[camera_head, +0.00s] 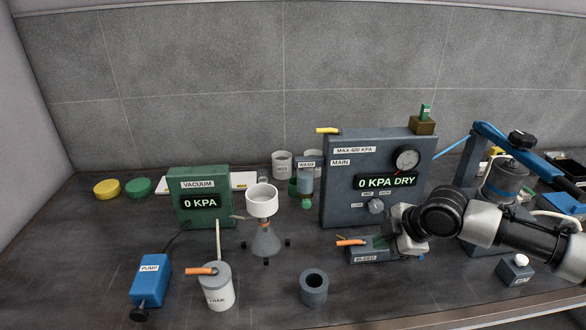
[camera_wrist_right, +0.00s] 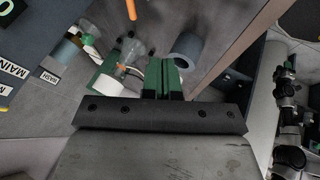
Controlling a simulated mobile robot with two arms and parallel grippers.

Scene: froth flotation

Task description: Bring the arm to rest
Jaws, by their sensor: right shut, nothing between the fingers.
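My right gripper (camera_head: 381,241) is in front of the main panel (camera_head: 338,205), just over the box labelled bleed (camera_head: 368,256). Its green fingers (camera_wrist_right: 163,78) are shut with nothing between them. I cannot tell whether they touch the bleed box. The right arm comes in from the right edge, low across the bench. The main panel's display reads 0 KPA DRY. My left gripper is not in view.
A white funnel on a flask (camera_head: 264,238), the vacuum box (camera_head: 199,180), pump (camera_head: 151,279) and trap (camera_head: 217,289) are to the left. A blue-armed press (camera_head: 520,158) stands at right, near a small white-knobbed box (camera_head: 515,270).

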